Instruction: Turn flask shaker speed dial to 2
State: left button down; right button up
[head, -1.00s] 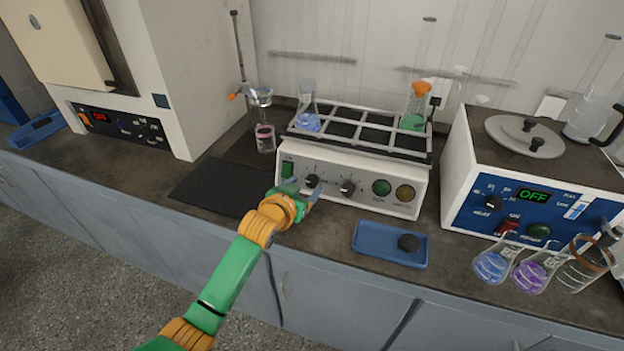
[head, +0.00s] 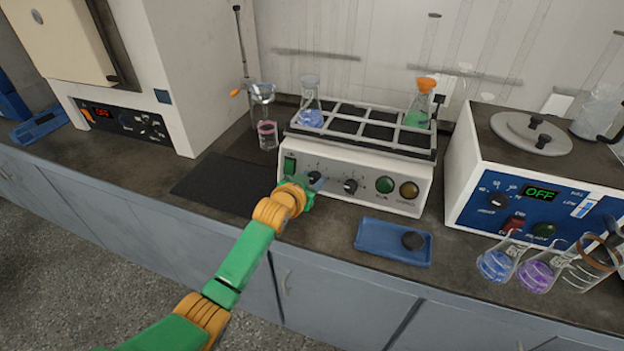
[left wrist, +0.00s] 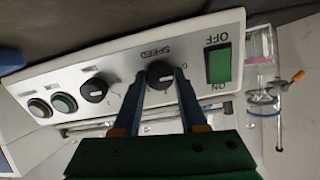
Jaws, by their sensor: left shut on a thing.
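The flask shaker (head: 372,199) is a white box with a clamp rack on top and a row of controls on its front. Its black speed dial (head: 315,177) is the left knob, beside the green power switch (head: 290,167). In the left wrist view, which is upside down, the speed dial (left wrist: 159,75) sits under the printed word SPEED. My left gripper (left wrist: 160,78) has its two fingers on either side of the dial and is shut on it. The gripper (head: 308,184) partly hides the dial in the head view. I cannot read which number the dial points to. My right gripper is not in view.
A second knob (head: 350,186) and two round buttons are right of the dial. The rack holds flasks with blue and green liquid. A blue tray (head: 394,243) lies in front. A water bath (head: 540,170) and several flasks stand right; a dark mat (head: 225,186) lies left.

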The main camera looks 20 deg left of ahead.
pick_arm(q)
jog(key=m+p, duration=0.2)
jog(key=m, duration=0.1)
jog(key=shift+r+m, duration=0.15)
jog(key=shift+m, duration=0.15)
jog(key=m+p, duration=0.2)
jog(key=m, duration=0.2)
jog(key=shift+y, duration=0.3)
jog(key=m+p, duration=0.1)
jog(key=m, duration=0.3)
jog(key=shift+m, duration=0.4)
jog(key=shift+d+m+p, duration=0.1)
jog(key=shift+m+p, duration=0.35)
jog(key=shift+m, duration=1.95)
jog(key=shift+c, duration=2.2)
grip_release()
jog(key=shift+f, duration=0.25)
jog(key=shift+r, duration=0.1)
